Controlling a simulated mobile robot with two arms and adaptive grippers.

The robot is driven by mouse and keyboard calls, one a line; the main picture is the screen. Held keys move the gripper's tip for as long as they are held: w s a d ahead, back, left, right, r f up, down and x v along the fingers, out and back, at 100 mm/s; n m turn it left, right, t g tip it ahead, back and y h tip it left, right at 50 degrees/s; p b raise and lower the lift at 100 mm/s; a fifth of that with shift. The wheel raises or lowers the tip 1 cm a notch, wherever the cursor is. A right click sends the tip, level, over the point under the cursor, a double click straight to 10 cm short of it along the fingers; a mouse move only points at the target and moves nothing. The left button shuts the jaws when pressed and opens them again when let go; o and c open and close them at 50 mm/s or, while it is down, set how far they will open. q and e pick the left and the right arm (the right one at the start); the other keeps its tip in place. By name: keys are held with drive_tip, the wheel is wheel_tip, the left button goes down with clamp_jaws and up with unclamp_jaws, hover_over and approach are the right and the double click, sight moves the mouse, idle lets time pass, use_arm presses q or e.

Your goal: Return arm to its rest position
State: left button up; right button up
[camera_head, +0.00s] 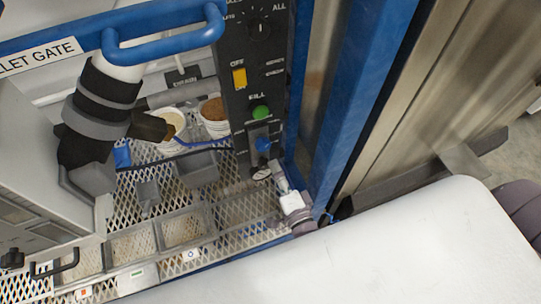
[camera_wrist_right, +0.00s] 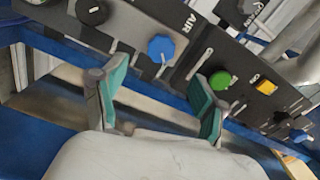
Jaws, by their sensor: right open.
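My right gripper (camera_head: 282,184) is small in the head view, beside the lower end of the black control panel (camera_head: 240,92). Its white housing and a grey part of my right arm show below it. In the right wrist view the gripper (camera_wrist_right: 158,98) is open, with its two teal-padded fingers wide apart and nothing between them. Behind the fingers are the panel's blue knob (camera_wrist_right: 161,47), green button (camera_wrist_right: 220,80) and orange switch (camera_wrist_right: 265,87). The fingers look apart from the panel, though the gap is hard to judge. My left gripper is not in view.
A blue upright frame (camera_head: 357,105) stands right of the panel. On the left are a mesh shelf (camera_head: 235,218), grey bins (camera_head: 197,168), two white cups, one (camera_head: 215,118) holding brown material, and a black-banded pipe (camera_head: 95,115). A blue handle (camera_head: 165,37) crosses the top left.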

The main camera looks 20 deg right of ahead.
drive_tip(key=shift+s, duration=1.1)
drive_tip(key=s+d+f+n+g+y, duration=0.1)
drive_tip(key=s+f+n+g, duration=0.45)
drive_tip(key=f, duration=0.85)
drive_tip(key=s+f+n+g, duration=0.4)
drive_tip(key=s+f+n, duration=0.15)
drive_tip(key=f, duration=0.75)
drive_tip(key=s+d+f+n+g, duration=0.3)
drive_tip(key=s+f, duration=0.3)
drive_tip(key=s, duration=0.4)
drive_tip(key=s+d+f+n+g+h, duration=0.1)
drive_tip(key=s+d+f+n+g, duration=0.2)
drive_tip(key=s+f, duration=0.3)
drive_tip(key=s+d+g, duration=0.1)
drive_tip(key=s, duration=0.3)
drive_tip(key=shift+s+f+n+h, duration=0.15)
drive_tip(key=shift+f+n+h, duration=0.15)
drive_tip(key=shift+f+n, duration=0.1)
drive_tip(key=shift+g, duration=0.25)
